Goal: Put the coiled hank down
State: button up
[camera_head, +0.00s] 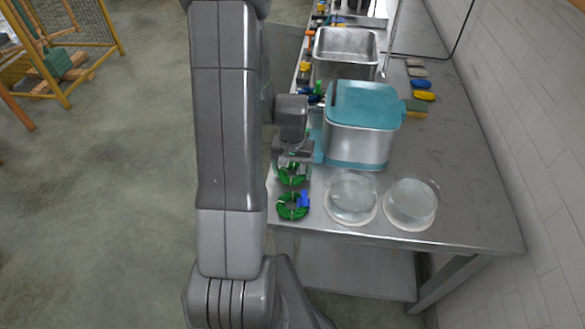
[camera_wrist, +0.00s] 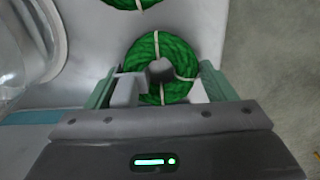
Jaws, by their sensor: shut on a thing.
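My gripper (camera_wrist: 161,70) is shut on a green coiled hank (camera_wrist: 176,52) with pale ties, one finger at each side of the coil. A grey tab on the coil sits between the fingers. In the head view the held hank (camera_head: 292,179) is partly hidden under my gripper (camera_head: 293,164), over the near left part of the steel table (camera_head: 463,224). I cannot tell whether it touches the surface. A second green hank (camera_head: 289,212) with a blue tag lies just in front of it, and its edge shows in the wrist view (camera_wrist: 128,3).
Two clear round containers (camera_head: 350,199) (camera_head: 411,204) stand to the right. A steel box with a teal lid (camera_head: 361,146) stands close behind my gripper. A metal basin (camera_head: 345,52) and coloured blocks (camera_head: 422,96) are farther back. The table's right front is clear.

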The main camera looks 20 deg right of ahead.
aim_at(293, 171)
jog(key=shift+f, duration=0.15)
jog(key=shift+f, duration=0.15)
jog(key=o, duration=1)
notch_tip(293, 171, up, 13)
jog(key=shift+f, duration=0.2)
jog(key=shift+f, duration=0.1)
notch_tip(293, 171, down, 12)
jog(key=shift+f, duration=0.2)
jog(key=shift+r, duration=0.8)
